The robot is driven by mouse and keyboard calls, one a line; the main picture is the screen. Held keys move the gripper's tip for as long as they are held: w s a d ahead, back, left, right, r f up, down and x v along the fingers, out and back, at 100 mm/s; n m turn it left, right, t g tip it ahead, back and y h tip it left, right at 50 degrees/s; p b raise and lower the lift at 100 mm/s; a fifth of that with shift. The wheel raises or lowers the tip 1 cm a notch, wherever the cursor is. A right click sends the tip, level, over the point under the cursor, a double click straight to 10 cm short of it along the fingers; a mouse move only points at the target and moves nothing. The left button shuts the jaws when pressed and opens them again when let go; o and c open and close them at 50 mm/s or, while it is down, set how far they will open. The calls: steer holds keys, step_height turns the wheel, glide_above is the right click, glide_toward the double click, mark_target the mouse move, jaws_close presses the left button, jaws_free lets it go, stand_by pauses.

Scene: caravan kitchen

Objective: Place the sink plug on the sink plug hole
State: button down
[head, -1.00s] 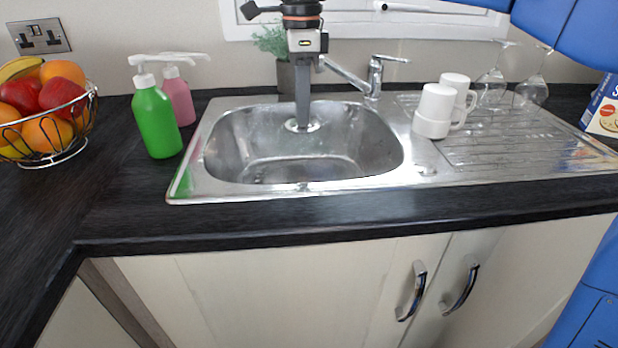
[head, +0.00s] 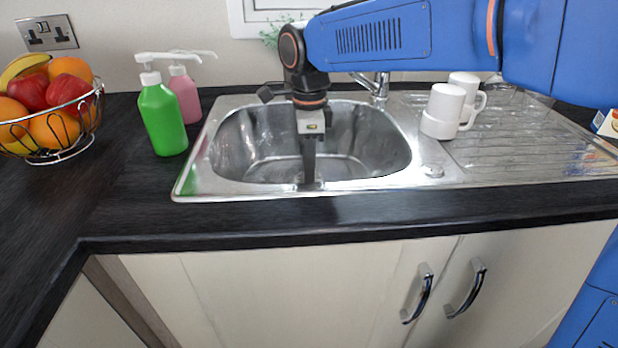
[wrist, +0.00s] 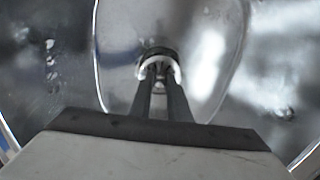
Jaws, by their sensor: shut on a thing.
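My gripper (head: 310,184) points straight down at the front edge of the sink (head: 225,188), left of the basin's middle. In the wrist view, its two dark fingers (wrist: 161,75) are closed on a small round thing with a dark top and a pale rim, which I take as the sink plug (wrist: 158,51). In the head view, the plug is too small and covered to make out. The plug hole cannot be clearly picked out in either current view. Whether the plug touches the steel cannot be told.
A green soap bottle (head: 162,118) and a pink one (head: 186,98) stand left of the sink, with a fruit basket (head: 62,128) farther left. White mugs (head: 444,108) stand on the drainer (head: 520,150). The tap (head: 381,84) is behind the basin, partly hidden by my arm.

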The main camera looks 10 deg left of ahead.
steer(key=shift+f, duration=1.75)
steer(key=shift+f, duration=0.15)
steer(key=c, duration=1.7)
jaws_free()
steer(key=shift+o, duration=0.2)
step_height(320, 180, up, 12)
steer(key=shift+r, duration=0.2)
